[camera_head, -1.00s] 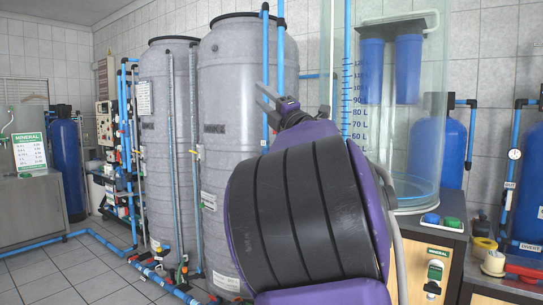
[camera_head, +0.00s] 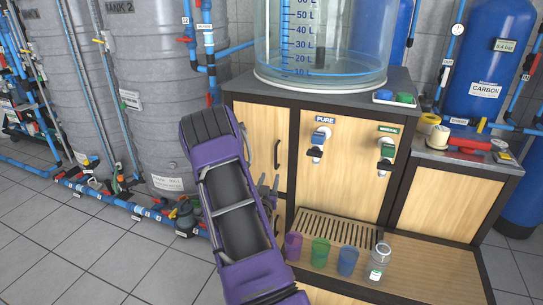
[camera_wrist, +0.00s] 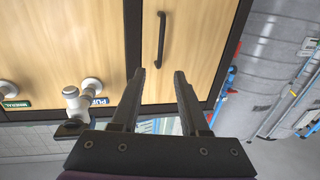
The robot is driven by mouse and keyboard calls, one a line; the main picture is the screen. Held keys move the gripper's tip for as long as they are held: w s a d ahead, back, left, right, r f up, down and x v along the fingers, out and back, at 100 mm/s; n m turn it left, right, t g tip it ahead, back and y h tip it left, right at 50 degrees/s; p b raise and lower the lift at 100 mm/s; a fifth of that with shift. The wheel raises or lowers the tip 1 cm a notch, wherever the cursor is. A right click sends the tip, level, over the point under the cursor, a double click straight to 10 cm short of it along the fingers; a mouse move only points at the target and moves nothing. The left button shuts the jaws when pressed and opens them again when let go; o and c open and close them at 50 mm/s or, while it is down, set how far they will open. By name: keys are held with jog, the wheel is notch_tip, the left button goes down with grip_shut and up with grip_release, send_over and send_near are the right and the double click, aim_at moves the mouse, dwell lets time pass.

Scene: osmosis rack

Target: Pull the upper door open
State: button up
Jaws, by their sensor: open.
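The upper door (camera_head: 259,125) is a light wood panel in a dark frame on the left of the cabinet, and it looks shut. Its black vertical bar handle (camera_head: 277,153) is near the door's right edge. In the wrist view the door (camera_wrist: 195,45) fills the upper middle, with the handle (camera_wrist: 161,40) beyond the fingertips. My gripper (camera_head: 269,183) is in front of the lower part of the door, below the handle in the head view. In the wrist view my gripper (camera_wrist: 160,74) has its two fingers apart, with nothing between them. It looks apart from the handle.
The PURE tap (camera_head: 319,140) and MINERAL tap (camera_head: 386,155) stick out right of the door. Several cups, including a blue cup (camera_head: 347,261), stand on the ledge below. Grey tanks (camera_head: 155,90) and blue pipes (camera_head: 120,205) stand left. Floor (camera_head: 60,250) is free at front left.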

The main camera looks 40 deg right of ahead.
aim_at(276, 156)
jog(key=b+x, duration=0.1)
jog(key=x, duration=1.4)
jog(key=shift+w, duration=0.2)
grip_shut()
jog(key=shift+r, duration=0.1)
dwell(0.6)
